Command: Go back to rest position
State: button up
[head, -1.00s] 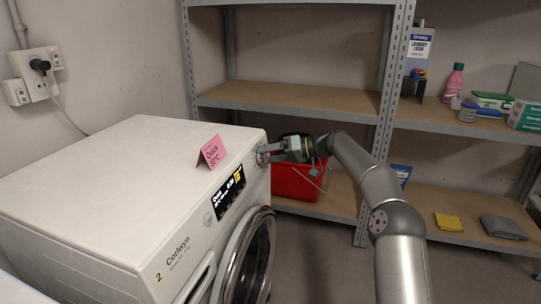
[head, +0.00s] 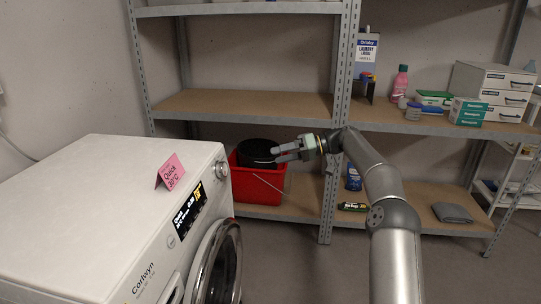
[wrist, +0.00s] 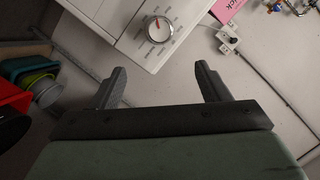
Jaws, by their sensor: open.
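My gripper (head: 284,152) is open and empty in the head view, in front of the shelving and to the right of the washing machine, apart from it. In the wrist view my gripper (wrist: 160,82) shows both fingers spread with nothing between them. The white washing machine (head: 110,180) stands at the left with its round door (head: 218,265) at the front. Its dial (head: 222,169) is at the upper right corner of the panel and also shows beyond the fingers in the wrist view (wrist: 158,29).
A pink card (head: 170,172) stands on the washer top. A red bucket (head: 258,186) with a dark pail (head: 258,153) sits on the low shelf behind my gripper. A metal shelf post (head: 338,120) rises near my wrist. The floor between washer and shelves is clear.

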jog(key=shift+d, duration=0.15)
jog(key=s+a+r+m+g+h+p, duration=0.1)
jog(key=s+a+r+h+p, duration=0.4)
jog(key=s, duration=0.3)
jog(key=s+a+r+m+g+h+p, duration=0.1)
jog(key=s+a+r+h+p, duration=0.2)
jog(key=s+a+r+p, duration=0.25)
jog(key=s+d+m+h+p, duration=0.1)
jog(key=s+d+p, duration=0.3)
jog(key=s, duration=0.7)
jog(key=s+d+m+t+h+p, duration=0.1)
jog(key=s+d+p, duration=0.4)
jog(key=s, duration=0.7)
jog(key=s+d+r+m+h+p, duration=0.1)
jog(key=s+d+m+h+p, duration=0.2)
jog(key=s, duration=0.9)
jog(key=shift+d+h+p, duration=0.85)
jog(key=shift+h+p, duration=0.05)
jog(key=shift+p, duration=0.1)
jog(key=shift+r, duration=0.15)
